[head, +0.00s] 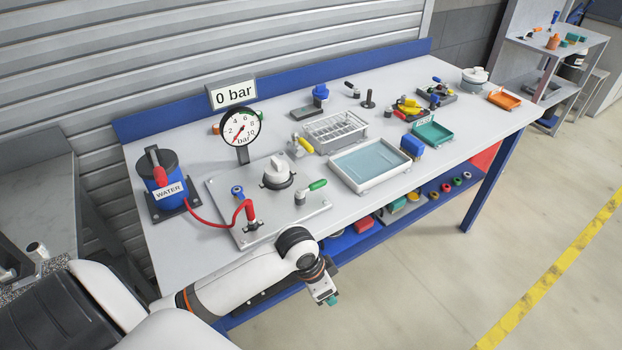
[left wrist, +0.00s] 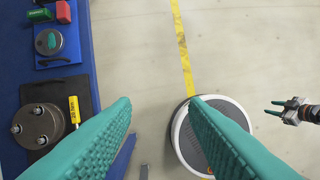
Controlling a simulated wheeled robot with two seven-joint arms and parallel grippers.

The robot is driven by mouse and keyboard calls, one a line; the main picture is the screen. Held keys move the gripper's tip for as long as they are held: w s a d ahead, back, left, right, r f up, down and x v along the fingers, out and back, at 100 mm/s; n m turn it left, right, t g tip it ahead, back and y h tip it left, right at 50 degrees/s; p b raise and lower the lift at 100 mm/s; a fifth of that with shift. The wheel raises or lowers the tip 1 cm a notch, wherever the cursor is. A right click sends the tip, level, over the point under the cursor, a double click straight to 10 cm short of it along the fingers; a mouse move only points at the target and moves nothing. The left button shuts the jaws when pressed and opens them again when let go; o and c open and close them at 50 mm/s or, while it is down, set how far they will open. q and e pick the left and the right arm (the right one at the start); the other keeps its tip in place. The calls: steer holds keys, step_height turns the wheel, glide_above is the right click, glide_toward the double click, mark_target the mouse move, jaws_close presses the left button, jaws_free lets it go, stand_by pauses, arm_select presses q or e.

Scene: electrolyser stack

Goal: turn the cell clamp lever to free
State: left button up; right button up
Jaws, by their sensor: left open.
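No label shows which lever is the cell clamp. My left gripper (head: 331,299) hangs in front of the bench's front edge, below the top, apart from both levers.
A gauge (head: 240,128) stands behind the plate under a "0 bar" sign (head: 232,94). A red hose (head: 207,222) runs from the blue water pump (head: 158,178). A tray of liquid (head: 370,165) is to the right. The lower shelf (left wrist: 15,95) lies left of my left fingers.

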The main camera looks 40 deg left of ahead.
arm_select(q)
steer(key=shift+g, duration=0.3)
steer(key=w+a+r, duration=0.2)
steer(key=w+a, duration=0.2)
steer(key=w+a+r, duration=0.3)
steer(key=w, duration=0.1)
steer(key=w+a+r, duration=0.3)
steer(key=w+a, duration=0.1)
steer(key=shift+a+r, duration=0.15)
steer(key=shift+a, duration=0.2)
steer(key=n+t+h, duration=0.1)
steer(key=n, duration=0.1)
glide_toward(311, 187)
steer(key=p+x, duration=0.1)
steer(key=x, duration=0.3)
steer(key=w+p+x, duration=0.1)
steer(key=p+x, duration=0.1)
steer(key=x, duration=0.2)
steer(key=shift+w, duration=0.2)
jaws_close()
